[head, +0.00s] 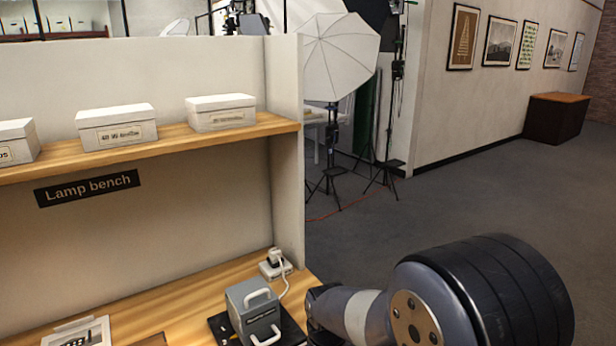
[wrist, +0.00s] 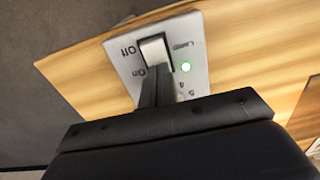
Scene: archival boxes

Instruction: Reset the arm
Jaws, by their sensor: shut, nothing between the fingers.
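My arm (head: 375,315) reaches in from the lower right of the head view, over the right end of the bench; its gripper end is not clearly seen there. In the wrist view my gripper (wrist: 157,88) is shut and empty. Its fingertips are over a pale switch plate (wrist: 195,60), at the near side of a white rocker switch (wrist: 154,50). The plate is marked Off, On and Lamp. A green light (wrist: 185,66) glows on it. I cannot tell whether the fingertips touch the rocker.
The wooden bench (head: 180,310) carries a grey device with white handles (head: 254,308) and a plugged white socket (head: 275,264). White archival boxes (head: 117,127) stand on the shelf (head: 175,138) above. Open grey floor (head: 420,205) lies to the right, near tripods (head: 333,160).

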